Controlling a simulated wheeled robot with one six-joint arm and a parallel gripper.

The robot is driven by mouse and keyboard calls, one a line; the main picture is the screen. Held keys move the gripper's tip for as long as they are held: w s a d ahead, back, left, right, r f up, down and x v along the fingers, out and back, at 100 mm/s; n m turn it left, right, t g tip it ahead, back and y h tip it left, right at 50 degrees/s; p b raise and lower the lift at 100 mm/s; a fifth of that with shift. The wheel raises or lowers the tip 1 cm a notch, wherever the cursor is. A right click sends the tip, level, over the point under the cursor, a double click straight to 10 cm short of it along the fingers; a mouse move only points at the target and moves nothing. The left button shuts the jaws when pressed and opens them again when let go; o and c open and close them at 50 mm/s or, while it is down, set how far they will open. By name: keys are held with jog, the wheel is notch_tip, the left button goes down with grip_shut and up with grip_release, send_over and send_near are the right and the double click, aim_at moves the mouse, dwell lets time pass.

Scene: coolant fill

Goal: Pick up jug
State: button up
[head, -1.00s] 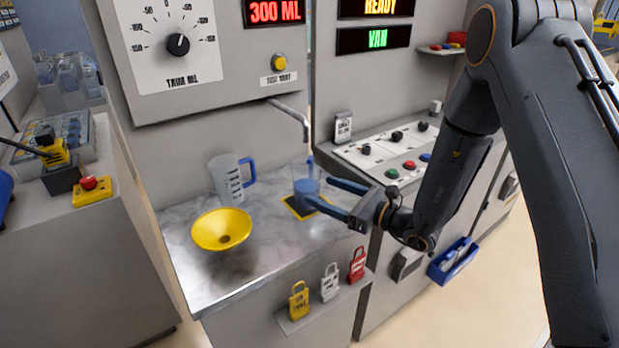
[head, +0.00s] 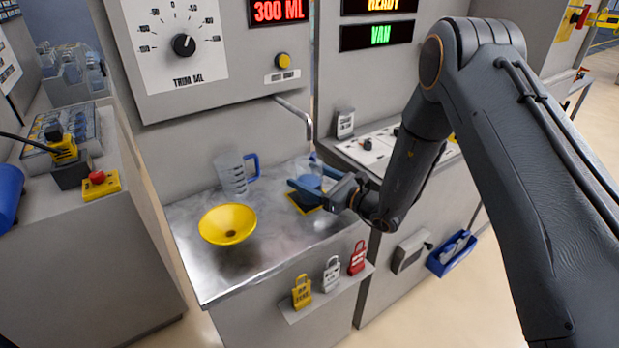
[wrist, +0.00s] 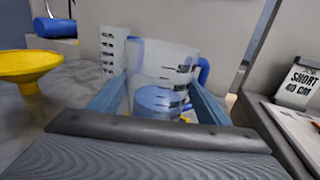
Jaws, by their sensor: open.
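A clear jug (head: 303,168) with blue liquid in its lower part stands upright on the yellow-edged pad (head: 299,205) under the metal spout (head: 296,111). In the wrist view this jug (wrist: 163,80) is centred, with its blue handle on the right. My gripper (head: 308,176) is open. Its two fingers (wrist: 157,96) point at the jug, one to each side of its lower body. I cannot tell whether either finger touches it. In the head view the fingers partly hide the jug.
A second measuring jug (head: 232,178) with a blue handle stands behind and left. A yellow funnel (head: 227,224) is at the front left of the counter. A small "SHORT 40 CM" sign (wrist: 299,82) stands at right in the wrist view.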

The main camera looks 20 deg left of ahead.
jog(key=c, duration=1.2)
jog(key=shift+r, duration=0.2)
